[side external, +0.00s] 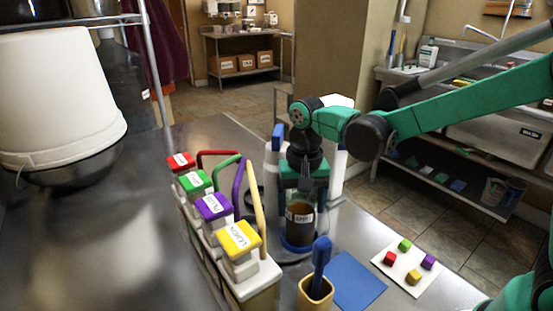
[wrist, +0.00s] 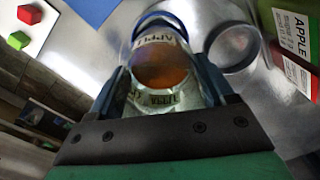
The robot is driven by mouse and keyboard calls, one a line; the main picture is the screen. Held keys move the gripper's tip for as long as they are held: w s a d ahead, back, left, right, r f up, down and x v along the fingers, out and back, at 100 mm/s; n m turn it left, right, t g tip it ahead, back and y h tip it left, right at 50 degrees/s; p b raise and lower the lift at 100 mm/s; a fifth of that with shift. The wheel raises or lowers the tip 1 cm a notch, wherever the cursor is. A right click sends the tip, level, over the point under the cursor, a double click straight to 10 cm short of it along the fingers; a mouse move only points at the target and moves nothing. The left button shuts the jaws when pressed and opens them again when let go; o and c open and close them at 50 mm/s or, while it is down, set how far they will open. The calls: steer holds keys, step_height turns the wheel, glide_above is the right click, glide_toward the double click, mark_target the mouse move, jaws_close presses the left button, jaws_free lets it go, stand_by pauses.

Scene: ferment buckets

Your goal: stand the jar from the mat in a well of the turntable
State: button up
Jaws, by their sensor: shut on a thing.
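My gripper (side external: 301,190) points down and is shut on a glass jar (side external: 300,226) with amber-brown contents and a white label that reads APPLE. The jar is upright in the side view, with its base at a blue ring-shaped well (side external: 298,246) of the metal turntable (side external: 325,224). I cannot tell whether the base rests fully in it. In the wrist view the jar (wrist: 162,68) is between the fingers, and the blue ring (wrist: 165,18) shows behind it. A dark ring (wrist: 233,47) is beside it. The blue mat (side external: 358,286) is bare where it shows.
A row of caddies with red, green, purple and yellow labelled lids (side external: 240,236) stands close on the left. A yellow cup (side external: 315,296) with a blue handle is in front. A white card (side external: 420,262) with several coloured cubes lies right. A white bucket (side external: 55,90) is upper left.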

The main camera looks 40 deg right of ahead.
steer(key=shift+f, duration=0.45)
stand_by(1.6)
steer(key=o, duration=1.5)
steer(key=shift+c, duration=0.2)
steer(key=shift+r, duration=0.1)
step_height(320, 180, up, 8)
steer(key=s+d+f+n+t, duration=0.1)
steer(key=s+d+n+t, duration=0.4)
steer(key=s+t, duration=0.2)
steer(key=shift+s+f+n, duration=0.15)
steer(key=shift+f+n, duration=0.15)
steer(key=shift+n, duration=0.1)
